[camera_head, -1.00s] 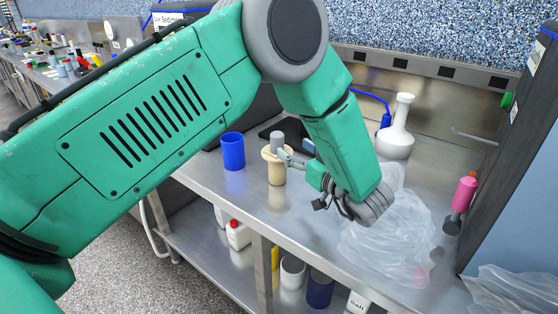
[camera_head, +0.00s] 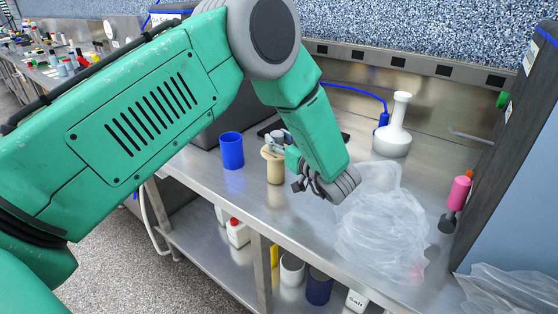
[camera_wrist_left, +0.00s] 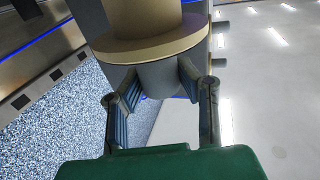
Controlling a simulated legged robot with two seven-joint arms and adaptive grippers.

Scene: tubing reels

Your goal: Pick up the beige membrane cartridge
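The beige membrane cartridge (camera_head: 275,171) stands upright on the metal bench in the head view, with a wide flange and a grey neck on top. My left gripper (camera_head: 276,144) reaches in from the right at the height of the neck. In the left wrist view the beige flange and body (camera_wrist_left: 150,45) fill the upper middle. There the grey neck lies between the spread fingers of my left gripper (camera_wrist_left: 161,78), with the tips close to its sides. Whether they touch it is not clear. My right gripper is not in view.
A blue cup (camera_head: 231,151) stands just left of the cartridge. A clear crumpled bag (camera_head: 380,235) lies right of my wrist. Bottles and jars sit on the lower shelf.

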